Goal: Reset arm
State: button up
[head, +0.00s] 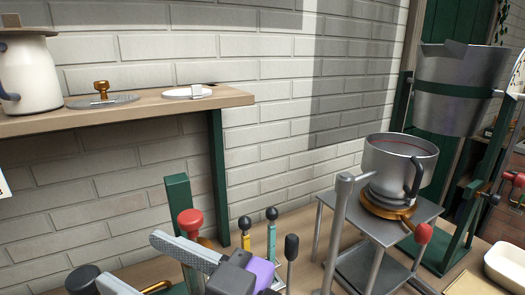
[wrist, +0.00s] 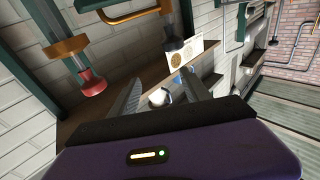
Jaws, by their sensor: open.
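My gripper (head: 130,260) is low in the head view, at the front of the bench, with its purple body and grey fingers partly cut off by the bottom edge. In the wrist view my gripper (wrist: 162,88) has its two fingers spread apart with nothing held between them.
A red-knobbed lever (head: 190,222) and several black-knobbed levers stand close around my gripper. A steel pot (head: 400,160) sits on a metal stand at right, below a large bucket (head: 460,85). Two round lids lie on the shelf. A card (wrist: 192,62) shows in the wrist view.

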jog(key=w+d+f+m+t+h, duration=0.2)
jog(key=w+d+m+t+h, duration=0.3)
jog(key=d+m+t, duration=0.5)
jog(key=s+d+f+m+t+h, duration=0.2)
jog(key=d+f+m+t+h, duration=0.25)
jog(key=d+f+h, duration=0.6)
jog(key=s+d+f+g+h, duration=0.1)
jog(key=s+d+f, duration=0.3)
jog(key=s, duration=0.4)
jog(key=s+d+f+g+p, duration=0.1)
jog(key=s+d+f+g, duration=0.2)
jog(key=s, duration=0.6)
jog(key=s+d+f+g+h+p, duration=0.1)
jog(key=s+d+f+g, duration=0.1)
jog(key=s+d+f, duration=0.4)
jog(key=s, duration=0.2)
jog(key=shift+s+f+n+h, duration=0.35)
jog(key=shift+f, duration=0.05)
